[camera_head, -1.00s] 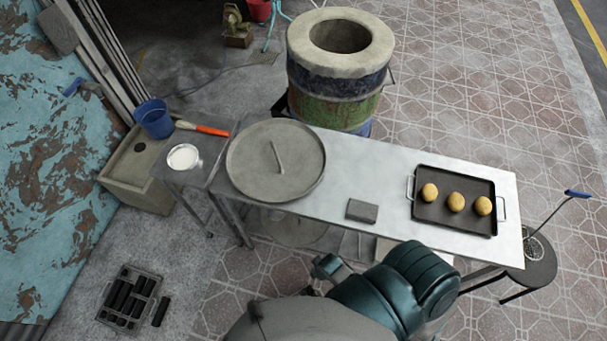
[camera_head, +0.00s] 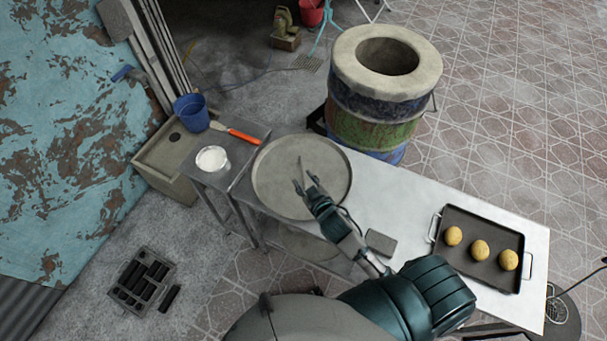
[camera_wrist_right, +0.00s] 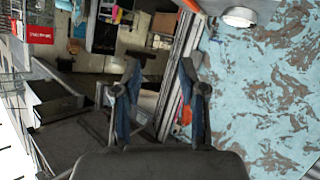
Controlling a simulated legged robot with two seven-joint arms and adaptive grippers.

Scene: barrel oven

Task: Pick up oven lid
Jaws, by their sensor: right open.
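The oven lid (camera_head: 272,190) is a round grey disc with a raised rim and a thin bar handle (camera_head: 299,166). It lies flat on the left part of the metal table. My right gripper (camera_head: 304,186) is open over the right half of the lid, close to the handle, with its fingers pointing away from me. I cannot tell its height above the lid. In the right wrist view the two fingers (camera_wrist_right: 160,90) are apart with nothing between them, and the lid is not clearly seen there. My left gripper is not in view.
The barrel oven (camera_head: 375,115) stands open-topped behind the table (camera_head: 400,205). A black tray (camera_head: 470,275) with three dough balls is at right. A dark block (camera_head: 380,243) lies near my right forearm. A white bowl (camera_head: 212,159), brush (camera_head: 240,136) and blue bucket (camera_head: 191,113) are left.

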